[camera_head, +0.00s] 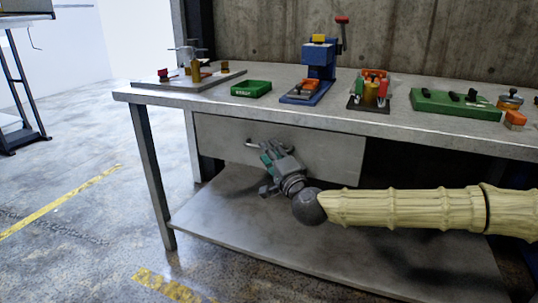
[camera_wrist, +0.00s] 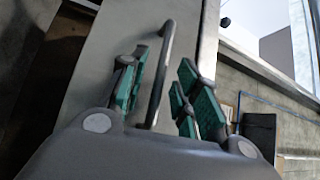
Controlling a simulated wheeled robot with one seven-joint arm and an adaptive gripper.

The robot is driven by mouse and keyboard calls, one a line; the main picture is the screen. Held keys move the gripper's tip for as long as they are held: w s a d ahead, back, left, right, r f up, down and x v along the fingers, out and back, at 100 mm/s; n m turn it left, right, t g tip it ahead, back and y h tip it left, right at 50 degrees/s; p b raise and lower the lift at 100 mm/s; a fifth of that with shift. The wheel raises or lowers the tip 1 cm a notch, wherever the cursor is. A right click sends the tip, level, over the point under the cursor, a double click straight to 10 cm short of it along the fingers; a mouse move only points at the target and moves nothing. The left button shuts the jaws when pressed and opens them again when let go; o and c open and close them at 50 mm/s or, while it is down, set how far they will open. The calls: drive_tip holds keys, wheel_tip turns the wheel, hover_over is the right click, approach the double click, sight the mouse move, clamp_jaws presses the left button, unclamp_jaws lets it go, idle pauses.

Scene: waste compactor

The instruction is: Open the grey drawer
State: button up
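The grey drawer (camera_head: 325,158) is under the left part of the workbench top, and its front looks flush and closed. It has a metal bar handle (camera_head: 258,146). In the wrist view the drawer front (camera_wrist: 105,50) fills the upper left, and the handle (camera_wrist: 162,70) runs between the fingers of my gripper (camera_wrist: 165,90). My gripper (camera_head: 270,162) is just in front of the handle in the head view. The green-padded fingers are apart on either side of the bar, with gaps visible. My gripper hides part of the handle in the head view.
A lower shelf (camera_head: 225,212) lies below my gripper. A bench leg (camera_head: 153,175) stands to the left.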

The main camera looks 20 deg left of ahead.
drive_tip(key=shift+w+a+r, duration=0.1)
drive_tip(key=shift+w+a, duration=0.3)
drive_tip(key=shift+a, duration=0.05)
clamp_jaws()
drive_tip(key=shift+s, duration=0.15)
